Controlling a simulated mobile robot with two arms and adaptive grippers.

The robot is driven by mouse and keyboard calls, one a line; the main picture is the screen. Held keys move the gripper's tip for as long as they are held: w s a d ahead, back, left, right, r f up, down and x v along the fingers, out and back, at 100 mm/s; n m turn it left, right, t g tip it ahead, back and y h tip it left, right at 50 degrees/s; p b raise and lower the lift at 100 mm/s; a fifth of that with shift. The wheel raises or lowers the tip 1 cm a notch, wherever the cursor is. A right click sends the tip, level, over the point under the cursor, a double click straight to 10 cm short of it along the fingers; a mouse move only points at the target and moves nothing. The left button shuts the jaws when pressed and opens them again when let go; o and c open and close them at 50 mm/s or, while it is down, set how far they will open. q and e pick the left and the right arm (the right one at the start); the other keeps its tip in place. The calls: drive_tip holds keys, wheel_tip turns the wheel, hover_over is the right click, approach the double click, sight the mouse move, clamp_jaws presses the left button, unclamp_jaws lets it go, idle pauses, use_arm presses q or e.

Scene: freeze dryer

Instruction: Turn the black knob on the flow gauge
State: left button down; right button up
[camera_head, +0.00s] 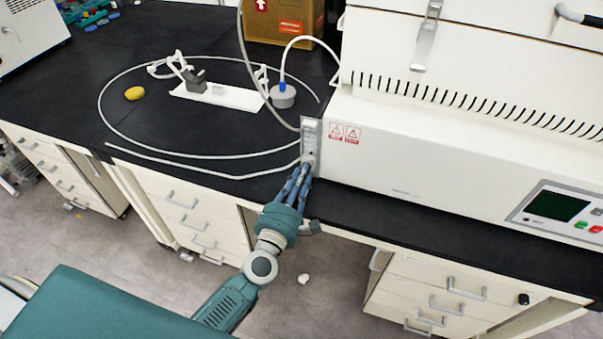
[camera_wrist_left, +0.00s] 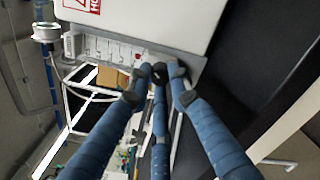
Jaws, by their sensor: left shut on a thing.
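The flow gauge (camera_head: 309,141) is a narrow, pale upright panel at the left front corner of the white freeze dryer (camera_head: 420,165). In the left wrist view the gauge (camera_wrist_left: 105,48) lies sideways along the machine's edge. My left gripper (camera_head: 304,170) has blue fingers with grey tips and reaches up to the gauge's lower end. In the left wrist view its fingertips (camera_wrist_left: 160,74) close around the small black knob (camera_wrist_left: 159,68), which is partly hidden between them. In the head view the fingers hide the knob. My right gripper does not show.
A pale tube (camera_head: 215,157) loops over the black bench top (camera_head: 60,95) left of the gauge. Inside the loop are a white tray with clamps (camera_head: 240,97), a grey round piece (camera_head: 283,97) and a yellow object (camera_head: 134,93). A cardboard box (camera_head: 283,18) stands behind.

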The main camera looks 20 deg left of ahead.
use_arm(q)
drive_tip(key=m+p, duration=0.2)
drive_tip(key=m, duration=0.5)
drive_tip(key=shift+d+r+p, duration=0.15)
drive_tip(key=shift+p, duration=0.2)
drive_tip(key=m+p, duration=0.1)
drive_tip(key=m, duration=0.3)
drive_tip(key=m+p, duration=0.1)
drive_tip(key=m, duration=0.2)
drive_tip(key=shift+m+p, duration=0.3)
drive_tip(key=shift+m, duration=0.1)
drive_tip(key=m, duration=0.2)
drive_tip(key=m+p, duration=0.1)
drive_tip(key=m, duration=0.3)
drive_tip(key=shift+f+p, duration=0.25)
drive_tip(key=shift+p, duration=0.15)
drive_tip(key=m, duration=0.3)
drive_tip(key=shift+s+f+m+p, duration=0.1)
drive_tip(key=shift+m+p, duration=0.25)
drive_tip(key=shift+m, duration=0.65)
drive_tip(key=shift+f, duration=0.15)
